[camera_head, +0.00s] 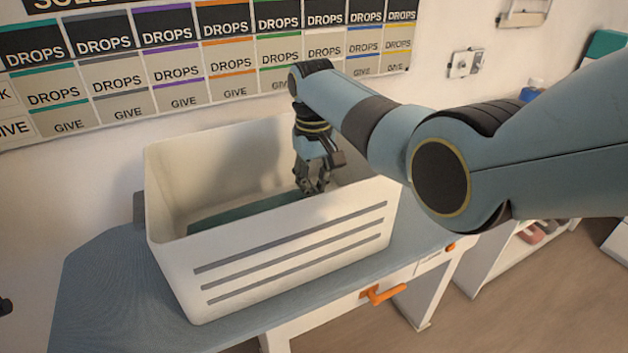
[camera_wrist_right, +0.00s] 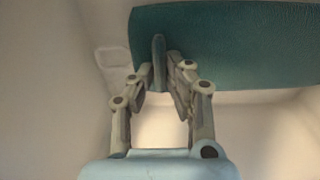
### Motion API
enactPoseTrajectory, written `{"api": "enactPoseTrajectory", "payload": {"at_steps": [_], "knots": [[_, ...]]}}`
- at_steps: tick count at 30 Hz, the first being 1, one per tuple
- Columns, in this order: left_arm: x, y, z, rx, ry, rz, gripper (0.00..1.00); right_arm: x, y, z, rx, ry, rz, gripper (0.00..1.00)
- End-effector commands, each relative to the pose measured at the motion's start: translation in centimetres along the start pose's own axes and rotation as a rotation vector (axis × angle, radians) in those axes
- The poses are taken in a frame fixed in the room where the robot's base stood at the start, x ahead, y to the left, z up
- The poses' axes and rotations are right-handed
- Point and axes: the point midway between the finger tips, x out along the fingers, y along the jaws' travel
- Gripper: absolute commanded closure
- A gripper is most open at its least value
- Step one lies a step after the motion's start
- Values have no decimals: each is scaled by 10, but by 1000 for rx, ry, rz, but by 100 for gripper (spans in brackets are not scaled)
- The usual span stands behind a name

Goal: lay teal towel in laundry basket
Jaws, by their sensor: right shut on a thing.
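The white laundry basket (camera_head: 290,265) stands on a blue-grey surface, with dark slots along its front wall. The teal towel (camera_head: 245,210) lies low inside it, its lower part hidden by the front wall. My right gripper (camera_head: 314,190) reaches down into the basket at the towel's right end. In the right wrist view the gripper (camera_wrist_right: 168,55) is shut on an edge of the towel (camera_wrist_right: 235,45), with a fold of it between the fingertips. Pale basket walls (camera_wrist_right: 50,90) surround the towel there. My left gripper is not in view.
The blue-grey surface (camera_head: 100,285) under the basket has free room at the left. An orange handle (camera_head: 385,294) sticks out below its front edge. A wall chart (camera_head: 180,60) hangs behind. A low white shelf (camera_head: 505,265) with items stands at the right.

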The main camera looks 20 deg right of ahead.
Motion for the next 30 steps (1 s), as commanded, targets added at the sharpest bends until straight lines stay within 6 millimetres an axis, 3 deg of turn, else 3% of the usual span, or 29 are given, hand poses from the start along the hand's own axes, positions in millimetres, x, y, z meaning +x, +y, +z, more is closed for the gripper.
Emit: {"api": "enactPoseTrajectory", "payload": {"at_steps": [12, 13, 18, 26, 30], "knots": [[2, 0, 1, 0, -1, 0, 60, 4, 0, 0, 0, 0, 0, 100], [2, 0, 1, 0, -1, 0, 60, 4, 0, 0, 0, 0, 0, 83], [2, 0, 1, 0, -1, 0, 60, 4, 0, 0, 0, 0, 0, 60], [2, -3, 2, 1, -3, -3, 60, 4, 0, 0, 0, -1, 0, 59], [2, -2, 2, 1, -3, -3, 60, -6, 0, -1, 0, 1, 0, 59]]}}
